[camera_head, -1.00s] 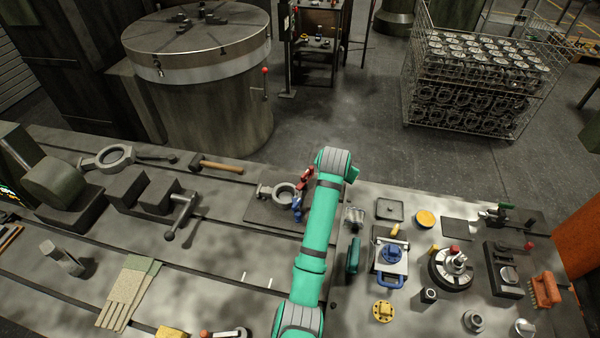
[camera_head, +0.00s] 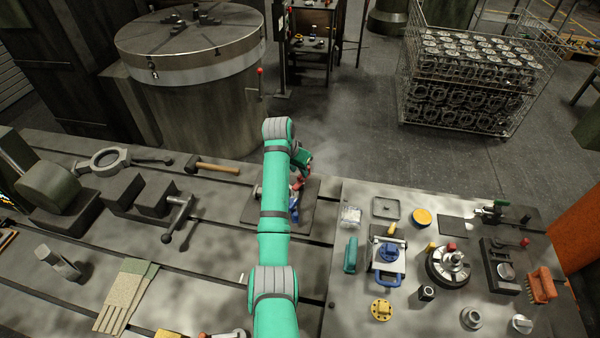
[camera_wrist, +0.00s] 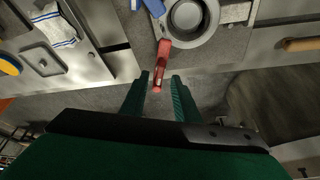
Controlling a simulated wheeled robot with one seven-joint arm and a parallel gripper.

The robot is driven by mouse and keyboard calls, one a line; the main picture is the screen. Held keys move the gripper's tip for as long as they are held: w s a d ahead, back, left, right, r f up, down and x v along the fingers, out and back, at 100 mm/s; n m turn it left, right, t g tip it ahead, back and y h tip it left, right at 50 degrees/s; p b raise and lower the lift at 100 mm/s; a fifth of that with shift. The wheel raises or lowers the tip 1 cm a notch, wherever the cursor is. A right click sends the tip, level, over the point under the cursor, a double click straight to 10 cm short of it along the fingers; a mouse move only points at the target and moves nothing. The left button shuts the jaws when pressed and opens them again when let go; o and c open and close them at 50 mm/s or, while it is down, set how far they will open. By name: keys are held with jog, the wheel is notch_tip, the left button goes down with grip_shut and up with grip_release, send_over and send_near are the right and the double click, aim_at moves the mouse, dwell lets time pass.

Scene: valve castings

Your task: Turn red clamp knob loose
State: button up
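A red clamp handle (camera_wrist: 163,60) sticks out from the rim of a grey ring-shaped casting (camera_wrist: 188,16) in the wrist view. My gripper (camera_wrist: 161,77) is open, with one finger on each side of the handle's outer end. I see gaps beside the handle and cannot tell whether either finger touches it. A blue clamp part (camera_wrist: 155,7) is on the ring's left side. In the head view the red handle (camera_head: 298,183) and the blue part (camera_head: 294,208) show just right of my arm, which hides most of the casting.
The casting's dark plate (camera_head: 310,200) lies on the slotted bench. A hammer (camera_head: 213,167) lies to the left. The light worktop (camera_head: 350,300) at right holds a blue-handled fixture (camera_head: 388,255), a round chuck with a red knob (camera_head: 451,246) and several small parts.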

aim_at(300, 175)
jog(key=shift+x, duration=1.5)
grip_shut()
